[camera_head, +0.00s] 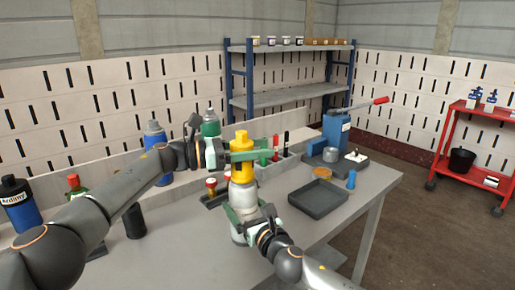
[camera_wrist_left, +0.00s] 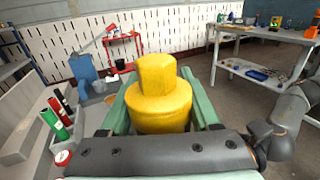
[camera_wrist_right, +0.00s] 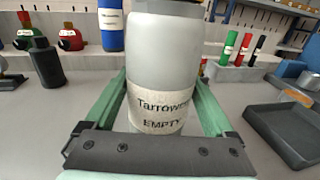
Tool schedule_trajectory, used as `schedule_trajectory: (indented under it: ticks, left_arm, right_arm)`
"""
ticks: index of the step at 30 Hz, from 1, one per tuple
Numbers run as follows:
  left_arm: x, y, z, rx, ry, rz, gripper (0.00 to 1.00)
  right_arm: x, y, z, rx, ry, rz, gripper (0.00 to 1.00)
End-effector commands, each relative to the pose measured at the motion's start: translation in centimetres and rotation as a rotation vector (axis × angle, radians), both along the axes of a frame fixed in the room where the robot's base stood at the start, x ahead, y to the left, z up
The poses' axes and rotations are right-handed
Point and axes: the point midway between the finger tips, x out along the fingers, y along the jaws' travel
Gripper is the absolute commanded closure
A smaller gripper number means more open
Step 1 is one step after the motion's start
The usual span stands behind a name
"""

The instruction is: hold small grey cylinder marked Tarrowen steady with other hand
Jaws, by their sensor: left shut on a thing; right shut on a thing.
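The small grey cylinder (camera_head: 243,196) stands upright on the workbench. Its white label reads "Tarrowen" and "EMPTY" in the right wrist view (camera_wrist_right: 158,65). A yellow cap (camera_head: 241,165) covers its top and fills the middle of the left wrist view (camera_wrist_left: 160,100). My left gripper (camera_head: 242,155) is shut on the yellow cap, with green fingers on both sides of it. My right gripper (camera_head: 246,217) is shut on the cylinder's body lower down, one green finger on each side. The cylinder's lower back side is hidden.
A black tray (camera_head: 318,212) lies to the right on the bench (camera_head: 372,184). Behind the cylinder is a grey bin with markers (camera_head: 277,166). A blue press (camera_head: 335,132) with a red lever stands farther back. Bottles, including a blue one (camera_head: 20,212), stand on the left.

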Motion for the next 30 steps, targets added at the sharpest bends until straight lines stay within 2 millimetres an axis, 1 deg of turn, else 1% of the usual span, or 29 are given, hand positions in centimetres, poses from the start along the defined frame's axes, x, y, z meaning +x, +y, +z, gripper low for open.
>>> schedule_trajectory:
  ticks: [11,30]
  left_arm:
    - [0.3,0.2,-0.1,0.001,0.001,0.099,1.0]
    - [1.5,0.7,0.0,0.006,-0.002,0.477,1.0]
  right_arm:
    - [-0.1,0.1,0.0,0.0,0.0,0.003,0.78]
    - [0.0,0.0,0.0,0.0,0.0,0.0,0.78]
